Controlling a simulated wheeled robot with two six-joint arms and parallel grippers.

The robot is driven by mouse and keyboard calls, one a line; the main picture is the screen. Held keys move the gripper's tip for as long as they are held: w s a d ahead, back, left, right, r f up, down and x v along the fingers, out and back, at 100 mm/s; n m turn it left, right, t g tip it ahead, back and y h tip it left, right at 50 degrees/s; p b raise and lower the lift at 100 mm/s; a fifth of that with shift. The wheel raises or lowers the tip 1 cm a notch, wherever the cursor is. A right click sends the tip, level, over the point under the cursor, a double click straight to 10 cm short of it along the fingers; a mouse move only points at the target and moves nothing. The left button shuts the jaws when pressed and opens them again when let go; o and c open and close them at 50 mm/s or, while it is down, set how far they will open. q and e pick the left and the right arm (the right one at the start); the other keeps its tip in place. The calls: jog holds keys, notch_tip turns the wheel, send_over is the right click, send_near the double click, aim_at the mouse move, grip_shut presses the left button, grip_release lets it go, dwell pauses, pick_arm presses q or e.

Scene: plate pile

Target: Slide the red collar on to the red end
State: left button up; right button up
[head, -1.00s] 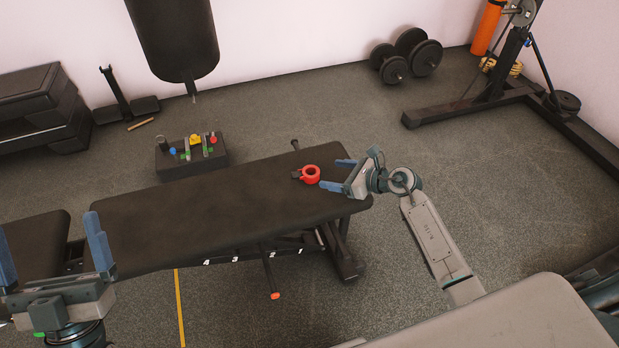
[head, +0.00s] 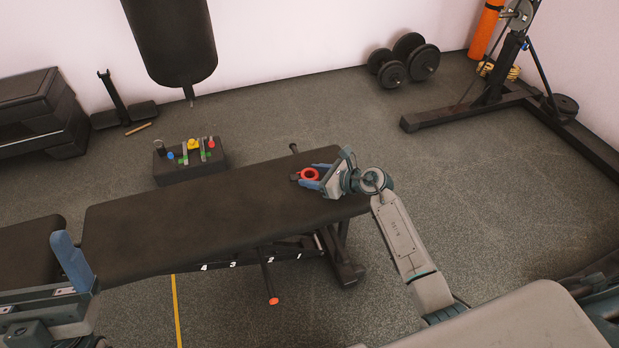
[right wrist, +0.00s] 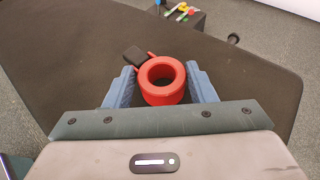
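The red collar (head: 309,174), a thick ring with a black tab, lies on the black bench top near its right end. My right gripper (head: 316,175) is open, with its blue fingers on either side of the collar. In the right wrist view the collar (right wrist: 163,80) sits between the fingers, with small gaps at both sides. A bar under the bench has an orange-red end (head: 273,301). A red piece (head: 211,144) also shows on the dark box behind. I cannot tell which is the red end. My left gripper (head: 68,262) is open and empty, partly out of frame.
The bench (head: 190,215) fills the middle. The dark box (head: 190,173) with several coloured pieces stands on the floor behind it. A punching bag (head: 168,45) hangs above, dumbbells (head: 405,62) lie at the back, and a rack (head: 465,110) stands at right.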

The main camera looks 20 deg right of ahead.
jog(key=c, duration=0.6)
jog(key=shift+o, duration=0.2)
jog(key=shift+r, duration=0.1)
